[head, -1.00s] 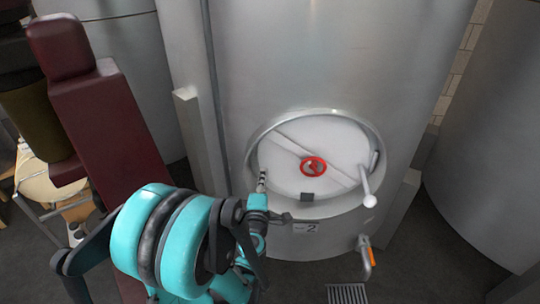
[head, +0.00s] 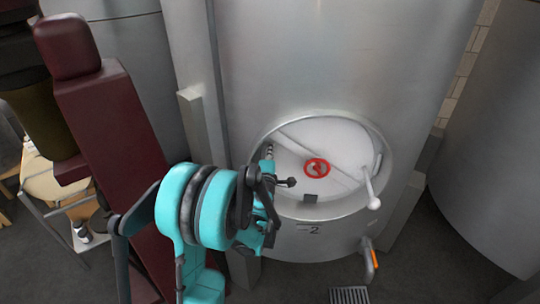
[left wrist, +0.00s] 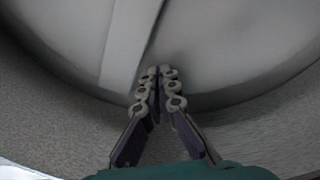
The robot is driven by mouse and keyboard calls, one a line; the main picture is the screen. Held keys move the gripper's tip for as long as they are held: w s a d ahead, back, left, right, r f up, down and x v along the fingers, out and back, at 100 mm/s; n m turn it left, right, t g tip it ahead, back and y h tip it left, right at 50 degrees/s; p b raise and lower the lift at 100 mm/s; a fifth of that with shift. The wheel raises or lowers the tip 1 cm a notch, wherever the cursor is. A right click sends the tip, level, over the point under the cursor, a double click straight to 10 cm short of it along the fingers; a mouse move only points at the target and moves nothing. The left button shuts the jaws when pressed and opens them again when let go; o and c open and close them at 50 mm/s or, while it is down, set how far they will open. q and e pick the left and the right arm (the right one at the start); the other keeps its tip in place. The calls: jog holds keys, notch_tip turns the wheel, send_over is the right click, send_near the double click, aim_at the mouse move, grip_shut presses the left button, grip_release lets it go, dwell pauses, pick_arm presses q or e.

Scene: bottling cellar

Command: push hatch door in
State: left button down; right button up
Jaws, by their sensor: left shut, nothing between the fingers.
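The hatch door (head: 338,146) is a round pale metal plate with a diagonal bar, a red handwheel (head: 317,168) and a white lever handle (head: 371,188) on its right. It sits inside the round metal collar (head: 350,209) of the tank, within the rim. My left gripper (head: 269,153) is at the door's left side, inside the collar's rim. In the left wrist view its fingers (left wrist: 161,74) are shut together, empty, in front of the door face (left wrist: 215,45) near its lower edge. Whether the tips touch the door is hard to tell. My right gripper is out of view.
The large steel tank (head: 310,60) fills the middle. An orange-handled tap (head: 369,256) hangs below the collar and a floor grate (head: 349,295) lies under it. Another tank (head: 495,150) stands on the right. A stool (head: 52,184) stands on the left.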

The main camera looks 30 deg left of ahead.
aim_at(272, 141)
pick_arm(q)
jog(key=x, duration=0.5)
dwell(0.3)
